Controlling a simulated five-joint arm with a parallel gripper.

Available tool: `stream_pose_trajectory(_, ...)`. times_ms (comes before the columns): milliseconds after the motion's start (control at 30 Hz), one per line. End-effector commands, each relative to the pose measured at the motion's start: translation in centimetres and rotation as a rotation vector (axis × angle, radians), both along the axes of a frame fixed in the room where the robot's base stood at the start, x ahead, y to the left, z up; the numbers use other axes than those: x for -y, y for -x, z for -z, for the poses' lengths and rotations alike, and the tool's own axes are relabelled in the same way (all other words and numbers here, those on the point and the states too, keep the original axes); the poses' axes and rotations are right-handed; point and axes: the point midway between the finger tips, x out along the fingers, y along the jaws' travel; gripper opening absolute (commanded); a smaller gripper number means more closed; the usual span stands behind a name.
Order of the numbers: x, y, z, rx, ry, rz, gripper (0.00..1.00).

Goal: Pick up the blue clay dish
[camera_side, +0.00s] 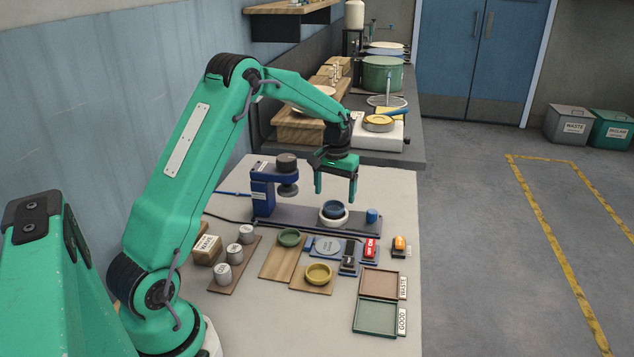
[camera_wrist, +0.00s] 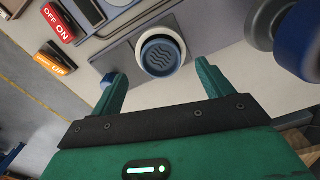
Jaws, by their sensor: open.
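The blue clay dish (camera_side: 333,209) sits in a white ring-shaped holder (camera_side: 333,222) on the dark base plate of a blue press-like device (camera_side: 264,187). In the wrist view the dish (camera_wrist: 160,56) shows wavy lines inside it, with the white holder around it. My gripper (camera_side: 336,196) is open and empty, with its fingers pointing down above the dish. In the wrist view its two fingertips (camera_wrist: 160,72) lie to either side of the dish, in front of it. The fingers appear apart from the dish.
The blue device's round head stands left of the dish; a small blue cylinder (camera_side: 372,216) stands right. Nearer are a green dish (camera_side: 289,237), a yellow dish (camera_side: 318,274), grey weights (camera_side: 247,234), a red switch (camera_side: 371,248), and trays marked WASTE (camera_side: 384,283) and GOOD (camera_side: 375,317).

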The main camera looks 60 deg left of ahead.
Motion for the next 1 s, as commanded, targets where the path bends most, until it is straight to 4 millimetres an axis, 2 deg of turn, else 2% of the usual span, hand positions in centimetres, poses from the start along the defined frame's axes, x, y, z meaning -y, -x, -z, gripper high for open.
stream_pose_trajectory(200,-0.1,0.1,2.7,-0.004,0.001,0.0,0.79)
stream_pose_trajectory(333,-0.1,0.1,3.7,-0.002,0.001,0.0,0.79)
stream_pose_trajectory(900,-0.1,0.1,4.1,0.0,0.0,0.0,0.79)
stream_pose_trajectory(1000,-0.1,0.1,4.1,0.0,0.0,0.0,0.62)
